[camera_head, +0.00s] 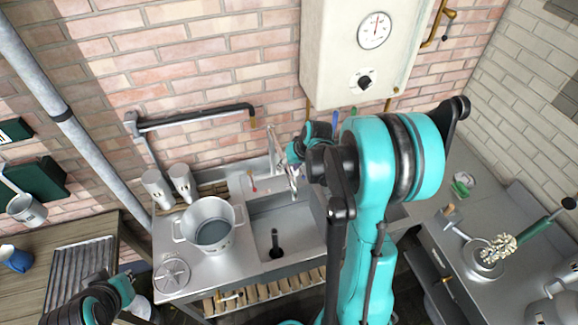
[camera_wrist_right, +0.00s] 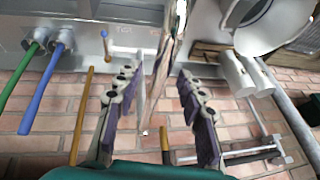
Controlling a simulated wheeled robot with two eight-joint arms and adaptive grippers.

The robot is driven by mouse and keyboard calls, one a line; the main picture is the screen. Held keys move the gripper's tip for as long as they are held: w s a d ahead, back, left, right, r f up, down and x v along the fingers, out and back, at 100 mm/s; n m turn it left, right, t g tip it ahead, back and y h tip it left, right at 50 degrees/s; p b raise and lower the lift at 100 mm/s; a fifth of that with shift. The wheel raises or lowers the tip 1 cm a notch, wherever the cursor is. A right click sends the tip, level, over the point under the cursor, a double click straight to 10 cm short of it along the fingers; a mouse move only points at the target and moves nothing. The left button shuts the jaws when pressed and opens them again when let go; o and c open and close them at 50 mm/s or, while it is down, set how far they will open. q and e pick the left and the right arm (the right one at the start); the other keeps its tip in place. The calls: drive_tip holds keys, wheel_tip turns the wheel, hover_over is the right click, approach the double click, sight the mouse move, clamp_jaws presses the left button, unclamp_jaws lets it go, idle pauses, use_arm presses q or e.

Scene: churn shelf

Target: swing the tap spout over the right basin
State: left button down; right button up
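The chrome tap (camera_head: 272,150) stands at the back of the steel sink, its spout reaching forward over the sink near my right gripper (camera_head: 298,152). A basin with a dark drain fitting (camera_head: 275,243) lies below. My right arm hides the sink's right part, so I cannot make out a second basin there. In the right wrist view, my right gripper (camera_wrist_right: 158,115) has its two fingers apart, with the chrome tap pipe (camera_wrist_right: 163,60) between them or just beyond; contact is not visible. My left gripper (camera_head: 103,284) is at the lower left; its fingers are unclear.
A large steel pot (camera_head: 210,228) stands left of the basin, with two white cylinders (camera_head: 182,183) behind it. A black pipe (camera_head: 195,118) runs along the brick wall. A white boiler (camera_head: 345,65) hangs above the sink. Blue (camera_wrist_right: 46,90) and green handles are close to the right gripper.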

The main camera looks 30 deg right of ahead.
clamp_jaws()
drive_tip(key=w+d+n+g+y+b, duration=0.2)
drive_tip(key=d+n+b, duration=0.3)
drive_tip(key=d, duration=1.2)
drive_tip(key=shift+w+d+n+y, duration=0.4)
drive_tip(key=shift+w+n+y, duration=0.3)
drive_tip(key=shift+n, duration=1.5)
unclamp_jaws()
